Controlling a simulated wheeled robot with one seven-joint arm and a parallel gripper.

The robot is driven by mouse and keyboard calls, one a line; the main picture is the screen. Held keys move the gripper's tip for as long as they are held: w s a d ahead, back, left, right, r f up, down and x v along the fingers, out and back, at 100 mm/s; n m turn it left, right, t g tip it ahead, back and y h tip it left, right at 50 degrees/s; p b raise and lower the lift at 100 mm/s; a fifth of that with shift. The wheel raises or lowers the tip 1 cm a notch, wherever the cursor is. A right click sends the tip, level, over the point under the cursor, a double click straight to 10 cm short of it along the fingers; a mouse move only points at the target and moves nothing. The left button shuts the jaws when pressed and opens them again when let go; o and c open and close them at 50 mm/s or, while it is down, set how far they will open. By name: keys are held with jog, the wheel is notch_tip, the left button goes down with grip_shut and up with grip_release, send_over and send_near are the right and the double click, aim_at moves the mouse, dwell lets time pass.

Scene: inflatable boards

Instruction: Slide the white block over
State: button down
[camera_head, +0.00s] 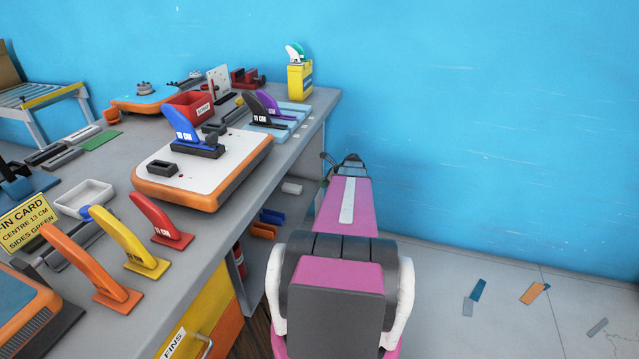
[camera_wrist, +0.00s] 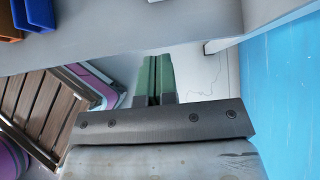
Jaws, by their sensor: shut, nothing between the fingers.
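A small white block (camera_head: 291,188) lies on the grey shelf under the workbench, near its right end. A sliver of white at the top edge of the wrist view may be the same block, mostly cut off. My gripper (camera_wrist: 157,58) shows in the wrist view as two green fingers, shut together with nothing between them. Its tips point toward the shelf's front edge and appear apart from the white sliver. In the head view my arm reaches forward at the right of the bench, and the fingertips cannot be made out.
Blue bin (camera_head: 271,216) and orange bin (camera_head: 264,231) stand on the shelf, left of and nearer than the block. The workbench top (camera_head: 230,290) overhangs the shelf and carries fins and a board. A blue wall (camera_head: 480,120) stands behind. Open floor lies at right, with several scraps.

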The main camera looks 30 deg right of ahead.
aim_at(301, 191)
jog(key=x, duration=0.6)
jog(key=shift+w+f, duration=0.25)
jog(key=shift+w+a, duration=0.8)
jog(key=shift+a, duration=0.05)
jog(key=shift+w+a, duration=0.6)
jog(key=shift+w, duration=0.05)
jog(key=w+a, duration=0.8)
jog(key=w, duration=0.1)
jog(key=w+a, duration=0.4)
jog(key=w, duration=0.1)
jog(key=shift+w+a, duration=0.25)
jog(key=shift+a, duration=0.15)
